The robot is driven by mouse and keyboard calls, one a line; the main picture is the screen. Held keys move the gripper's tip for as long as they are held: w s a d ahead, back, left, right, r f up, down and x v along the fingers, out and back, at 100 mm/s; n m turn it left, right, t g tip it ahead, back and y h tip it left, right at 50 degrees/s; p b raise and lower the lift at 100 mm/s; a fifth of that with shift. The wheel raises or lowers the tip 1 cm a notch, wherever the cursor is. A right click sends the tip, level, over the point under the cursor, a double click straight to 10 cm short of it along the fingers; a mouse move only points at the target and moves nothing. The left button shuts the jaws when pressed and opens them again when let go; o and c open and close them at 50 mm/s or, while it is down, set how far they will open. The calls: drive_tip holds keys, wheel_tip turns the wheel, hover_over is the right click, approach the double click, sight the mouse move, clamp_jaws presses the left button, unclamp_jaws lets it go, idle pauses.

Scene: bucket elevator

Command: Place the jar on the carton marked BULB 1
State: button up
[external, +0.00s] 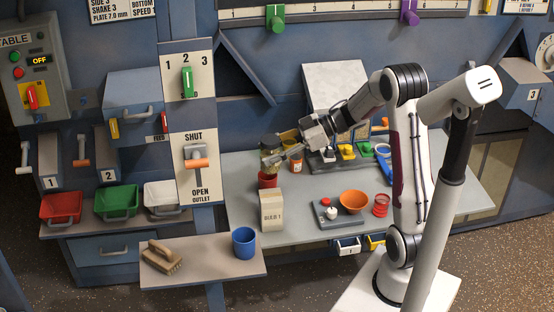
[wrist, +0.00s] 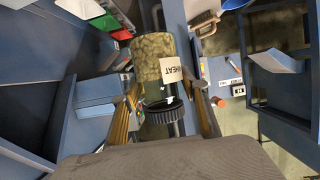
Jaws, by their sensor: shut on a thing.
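The jar (external: 270,158) has a dark lid and pale grainy contents. In the wrist view the jar (wrist: 153,57) shows a white WHEAT label, and its dark ribbed end is toward the camera. My gripper (external: 279,156) is shut on the jar, with its fingers (wrist: 165,95) on either side. The jar is over the grey table, close above or in front of a red container; I cannot tell whether they touch. The carton marked BULB 1 (external: 271,211) stands upright near the table's front left edge, below the jar in the external view.
The red container (external: 267,180) is just behind the carton. An orange jar (external: 296,165) stands to its right. An orange bowl (external: 353,200) and a grey device with a red knob (external: 330,213) are further right. A blue cup (external: 244,243) and a brush (external: 161,257) are on the front shelf.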

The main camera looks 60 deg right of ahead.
sight(270, 168)
drive_tip(key=shift+s+a+r, duration=0.2)
drive_tip(key=shift+a, duration=0.15)
drive_tip(key=shift+f, duration=3.15)
drive_tip(key=shift+f, duration=1.85)
drive_tip(key=shift+f, duration=0.15)
drive_tip(key=o, duration=1.4)
